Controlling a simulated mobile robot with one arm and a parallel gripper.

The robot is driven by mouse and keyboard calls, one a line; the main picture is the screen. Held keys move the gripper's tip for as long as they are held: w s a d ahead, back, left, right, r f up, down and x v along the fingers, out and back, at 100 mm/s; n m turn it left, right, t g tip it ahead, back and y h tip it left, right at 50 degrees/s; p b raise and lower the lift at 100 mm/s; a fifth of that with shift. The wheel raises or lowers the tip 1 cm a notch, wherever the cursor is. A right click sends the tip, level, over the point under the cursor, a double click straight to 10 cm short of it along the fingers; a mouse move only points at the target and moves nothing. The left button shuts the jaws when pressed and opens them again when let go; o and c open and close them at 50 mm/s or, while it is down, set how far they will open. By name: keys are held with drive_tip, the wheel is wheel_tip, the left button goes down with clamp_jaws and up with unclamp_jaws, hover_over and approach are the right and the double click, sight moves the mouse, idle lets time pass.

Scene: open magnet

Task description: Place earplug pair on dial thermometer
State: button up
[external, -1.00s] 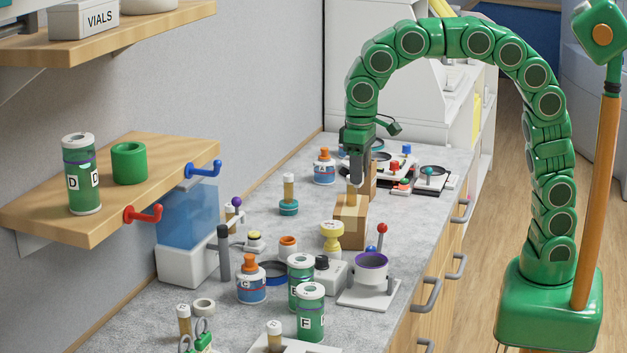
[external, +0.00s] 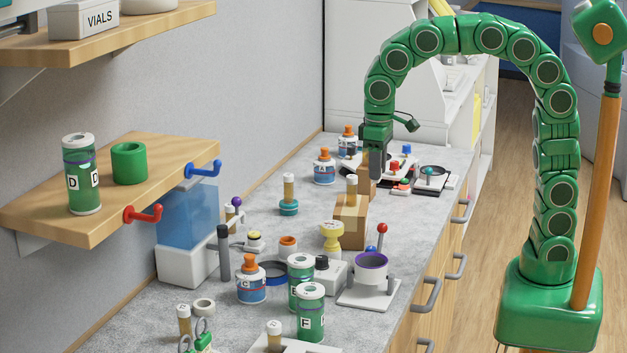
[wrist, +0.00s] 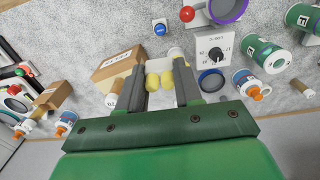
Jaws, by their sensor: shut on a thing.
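The earplug pair (wrist: 154,81) is two small yellow plugs side by side between my fingers in the wrist view. My gripper (wrist: 158,70) is shut on it; in the external view my gripper (external: 376,170) hangs above the back of the counter, behind the wooden block, and the fingers hide the plugs. I cannot surely identify the dial thermometer. A dark disc with a blue rim (wrist: 212,80) lies flat on the counter; the external view shows it (external: 272,273) partly behind bottles, with no readable face.
A yellow stamp-like piece (external: 332,235), a knob box (external: 331,273), a cup on a stand (external: 371,272) and green canisters (external: 311,315) crowd the counter. A shelf (external: 150,200) juts out at left.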

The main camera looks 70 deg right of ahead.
drive_tip(key=w+a+f, duration=0.1)
drive_tip(key=w+f, duration=0.1)
drive_tip(key=w, duration=0.1)
drive_tip(key=w+a+f, duration=0.1)
drive_tip(key=w+f, duration=0.2)
drive_tip(key=w+a+f, duration=0.1)
drive_tip(key=w+f, duration=0.2)
drive_tip(key=w, duration=0.1)
drive_tip(key=shift+w+f, duration=0.15)
drive_tip(key=shift+f, duration=1.55)
drive_tip(key=shift+f, duration=0.1)
drive_tip(key=o, duration=1)
